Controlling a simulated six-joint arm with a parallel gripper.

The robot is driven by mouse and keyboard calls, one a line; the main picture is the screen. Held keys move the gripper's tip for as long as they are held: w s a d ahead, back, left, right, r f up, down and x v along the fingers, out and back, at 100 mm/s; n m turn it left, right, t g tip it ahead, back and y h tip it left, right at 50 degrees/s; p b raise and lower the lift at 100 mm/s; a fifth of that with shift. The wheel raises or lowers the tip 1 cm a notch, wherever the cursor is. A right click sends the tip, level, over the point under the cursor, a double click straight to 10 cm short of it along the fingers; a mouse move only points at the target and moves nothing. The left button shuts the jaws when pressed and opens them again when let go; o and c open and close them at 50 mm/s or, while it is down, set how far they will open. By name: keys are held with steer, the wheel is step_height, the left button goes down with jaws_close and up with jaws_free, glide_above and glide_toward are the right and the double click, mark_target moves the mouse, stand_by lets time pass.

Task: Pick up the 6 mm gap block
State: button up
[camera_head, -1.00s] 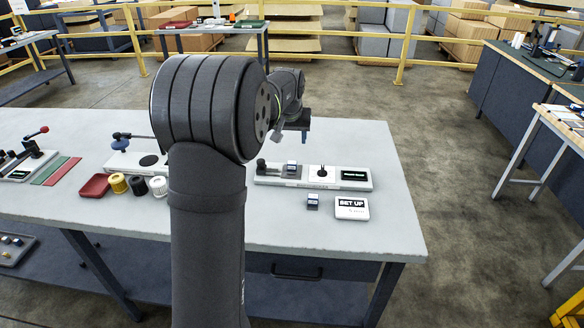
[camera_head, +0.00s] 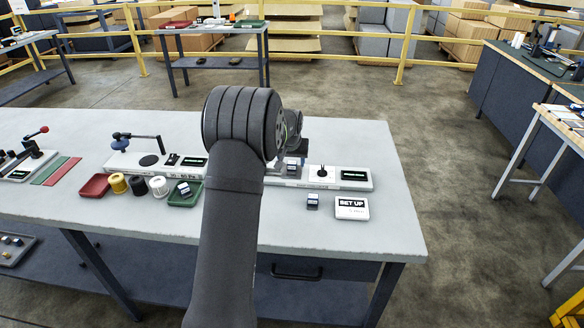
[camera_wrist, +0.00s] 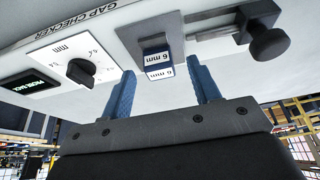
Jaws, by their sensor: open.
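The 6 mm gap block (camera_wrist: 157,62), dark blue with white labels reading "6 mm", sits on the grey pad of the gap checker (camera_wrist: 100,22). In the head view the block (camera_head: 292,168) is partly visible beside my arm on the gap checker (camera_head: 345,186). In the wrist view my gripper (camera_wrist: 161,66) is open, with one blue finger on each side of the block. A gap shows between the block and each finger, so it is not gripped. In the head view my arm hides most of the gripper.
The checker has a dial (camera_wrist: 81,71), a small display (camera_wrist: 28,83) and a dark knob (camera_wrist: 268,44) near the block. A similar block (camera_head: 313,200) lies in front, beside the SET UP box (camera_head: 351,208). A green tray (camera_head: 196,200) holds another block. The table's right end is clear.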

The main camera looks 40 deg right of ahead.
steer(key=shift+w+d+f, duration=0.15)
steer(key=shift+d+f, duration=0.05)
steer(key=shift+f, duration=0.45)
steer(key=c, duration=1.2)
